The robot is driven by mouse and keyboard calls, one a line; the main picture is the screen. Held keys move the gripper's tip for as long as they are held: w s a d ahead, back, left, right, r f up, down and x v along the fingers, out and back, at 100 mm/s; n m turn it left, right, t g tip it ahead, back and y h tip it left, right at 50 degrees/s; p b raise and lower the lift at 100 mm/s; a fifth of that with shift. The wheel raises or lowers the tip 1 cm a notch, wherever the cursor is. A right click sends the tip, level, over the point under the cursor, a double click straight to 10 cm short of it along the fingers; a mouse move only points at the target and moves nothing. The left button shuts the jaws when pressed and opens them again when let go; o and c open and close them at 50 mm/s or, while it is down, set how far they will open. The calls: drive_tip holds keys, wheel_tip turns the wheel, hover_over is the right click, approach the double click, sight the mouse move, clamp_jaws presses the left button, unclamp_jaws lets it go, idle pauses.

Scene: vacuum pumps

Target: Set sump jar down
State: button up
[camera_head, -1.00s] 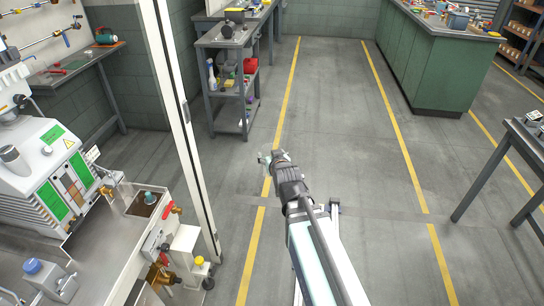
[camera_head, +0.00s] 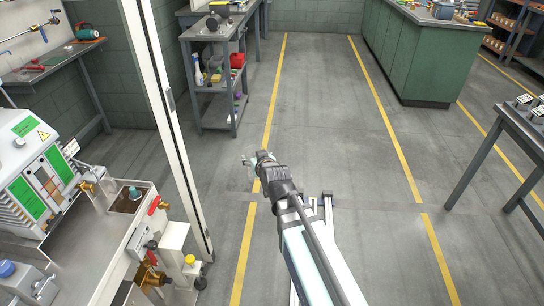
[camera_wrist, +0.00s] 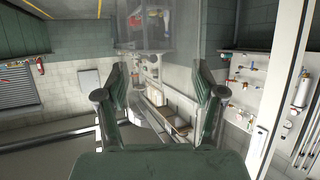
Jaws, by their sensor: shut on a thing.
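My gripper (camera_head: 254,162) is out at the end of my arm, over the open floor in the head view. It is shut on a clear, see-through jar (camera_head: 248,160), which shows only as a small pale shape there. In the wrist view the green fingers of my gripper (camera_wrist: 158,75) stand apart on either side of the clear jar, whose see-through walls (camera_wrist: 150,22) show at the top middle. The jar's lower outline is hard to make out against the background. The jar is held in the air, apart from any bench.
A white-edged post (camera_head: 165,120) stands left of my gripper. Left of it is a workbench with a dark recessed tray (camera_head: 128,203) and a white-green machine (camera_head: 40,180). A grey shelf cart (camera_head: 214,105) stands behind. A dark table (camera_head: 520,130) is right. The middle floor is clear.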

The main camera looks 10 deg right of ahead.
drive_tip(key=s+a+f+n+g+y+b, duration=0.1)
drive_tip(key=s+a+f+n+y+b, duration=0.1)
drive_tip(key=a+f+b, duration=0.4)
drive_tip(key=s+a+f+n+g+y+b, duration=0.1)
drive_tip(key=a+f+n+y+b, duration=0.2)
drive_tip(key=a, duration=1.3)
drive_tip(key=s+a+f+n+g+y+b, duration=0.2)
drive_tip(key=a+f+y+b, duration=0.1)
drive_tip(key=a+f+b, duration=0.5)
drive_tip(key=a, duration=0.3)
drive_tip(key=shift+s+f+n+b, duration=0.3)
drive_tip(key=shift+f+n+b, duration=0.1)
drive_tip(key=shift+f+b, duration=0.1)
drive_tip(key=shift+b, duration=0.25)
drive_tip(key=shift+f+b, duration=1.45)
drive_tip(key=shift+b, duration=0.25)
drive_tip(key=shift+f+b, duration=0.25)
drive_tip(key=shift+b, duration=0.05)
drive_tip(key=o, duration=1.3)
drive_tip(key=shift+c, duration=0.2)
